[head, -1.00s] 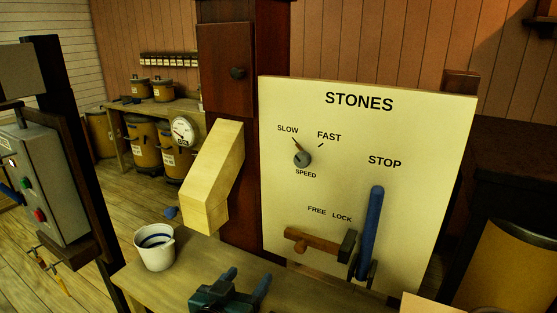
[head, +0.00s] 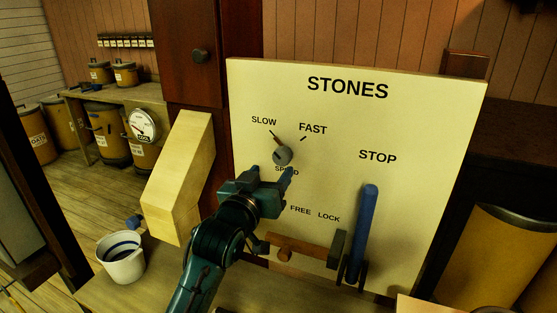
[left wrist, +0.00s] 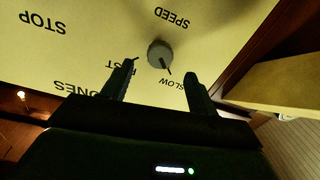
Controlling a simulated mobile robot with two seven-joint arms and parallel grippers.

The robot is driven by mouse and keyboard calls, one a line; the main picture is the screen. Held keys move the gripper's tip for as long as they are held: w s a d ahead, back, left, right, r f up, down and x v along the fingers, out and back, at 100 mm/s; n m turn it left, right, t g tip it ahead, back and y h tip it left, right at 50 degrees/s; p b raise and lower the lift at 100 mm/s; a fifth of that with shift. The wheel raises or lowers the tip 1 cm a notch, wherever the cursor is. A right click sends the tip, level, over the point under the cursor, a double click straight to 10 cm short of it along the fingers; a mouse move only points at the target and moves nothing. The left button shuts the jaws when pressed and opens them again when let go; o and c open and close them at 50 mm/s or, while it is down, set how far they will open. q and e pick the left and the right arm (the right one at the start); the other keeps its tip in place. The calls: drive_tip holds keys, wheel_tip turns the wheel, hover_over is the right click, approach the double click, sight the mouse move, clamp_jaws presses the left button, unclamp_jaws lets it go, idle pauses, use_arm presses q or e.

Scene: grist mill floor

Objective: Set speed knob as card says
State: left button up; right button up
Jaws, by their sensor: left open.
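The round grey speed knob (head: 282,156) is on the cream STONES panel (head: 420,110), between the SLOW and FAST marks. Its pointer slants up and left toward SLOW. My left gripper (head: 273,172) is open just below and in front of the knob, partly covering the SPEED label. In the left wrist view, where the panel appears upside down, the knob (left wrist: 159,54) shows beyond the gap between the open fingers (left wrist: 159,70); its pointer is toward SLOW. I cannot tell contact, but no grip shows. I see no readable instruction card. My right gripper is out of view.
A blue lever (head: 366,225) stands upright under STOP. A wooden handle (head: 300,250) lies by FREE and LOCK, below my left gripper. A pale wooden chute (head: 178,180) and a white cup (head: 121,258) are to the left.

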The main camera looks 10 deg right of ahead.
sight(280, 159)
use_arm(q)
drive_tip(key=shift+x, duration=2.95)
drive_tip(key=shift+c, duration=0.2)
drive_tip(key=c, duration=0.9)
